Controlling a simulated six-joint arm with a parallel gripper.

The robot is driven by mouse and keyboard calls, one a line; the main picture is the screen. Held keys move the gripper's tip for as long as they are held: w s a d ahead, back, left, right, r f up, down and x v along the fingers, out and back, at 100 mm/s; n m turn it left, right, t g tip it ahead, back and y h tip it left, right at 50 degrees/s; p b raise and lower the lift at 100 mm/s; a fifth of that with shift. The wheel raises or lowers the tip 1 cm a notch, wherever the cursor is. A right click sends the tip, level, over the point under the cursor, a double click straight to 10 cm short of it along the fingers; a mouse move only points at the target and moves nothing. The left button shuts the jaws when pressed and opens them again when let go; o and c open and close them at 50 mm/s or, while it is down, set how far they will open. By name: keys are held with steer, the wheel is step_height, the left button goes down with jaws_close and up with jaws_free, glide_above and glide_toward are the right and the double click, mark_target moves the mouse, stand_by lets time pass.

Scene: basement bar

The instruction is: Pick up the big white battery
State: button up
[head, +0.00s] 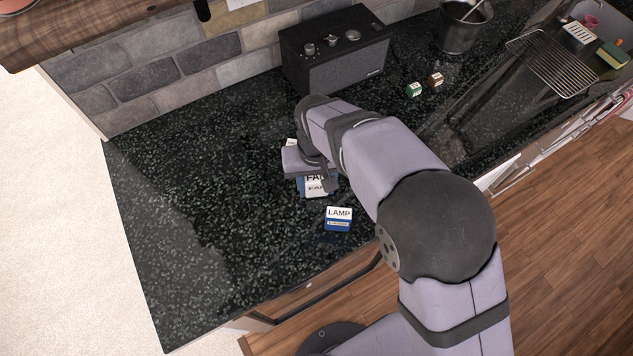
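My gripper (318,170) is over the dark speckled countertop, seen from above and behind. Its fingers are mostly hidden by its own body, so I cannot tell whether it is open or shut. A white and blue box (316,188) with partly covered black lettering lies right under or beside the fingers; I cannot tell whether they touch it. A small white thing (291,142) shows just behind the gripper, mostly hidden. A blue and white box marked LAMP (339,219) stands apart, nearer the front edge. I cannot make out anything clearly as a big white battery.
A black speaker (335,55) stands against the brick wall. A green cube (414,89) and a brown cube (436,79) lie to its right, near a dark bucket (462,28). A wire rack (552,62) is at the far right. The countertop's left side (190,220) is clear.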

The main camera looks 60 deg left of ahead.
steer(key=c, duration=0.4)
steer(key=shift+r, duration=0.1)
step_height(320, 180, up, 10)
steer(key=b, duration=0.3)
steer(key=shift+w+a, duration=0.1)
steer(key=shift+w, duration=0.1)
steer(key=shift+m, duration=0.7)
steer(key=w+a+p, duration=0.1)
steer(key=w+p, duration=0.1)
steer(key=w, duration=0.1)
steer(key=w+a+p, duration=0.1)
steer(key=w+p, duration=0.2)
steer(key=w, duration=0.1)
steer(key=w+a+r+p, duration=0.1)
steer(key=w+p, duration=0.2)
steer(key=w, duration=0.1)
steer(key=shift+w+a, duration=0.15)
steer(key=shift+a, duration=0.25)
steer(key=shift+m, duration=0.6)
steer(key=shift+w+d+f+p, duration=0.1)
steer(key=shift+w+f+p, duration=0.3)
steer(key=shift+w+p, duration=0.9)
steer(key=shift+w+d+f+p, duration=0.15)
steer(key=shift+w+f+p, duration=0.25)
steer(key=shift+w, duration=1.65)
steer(key=shift+w+d+f+p, duration=0.1)
steer(key=shift+w+f+p, duration=0.25)
steer(key=shift+w+p, duration=0.95)
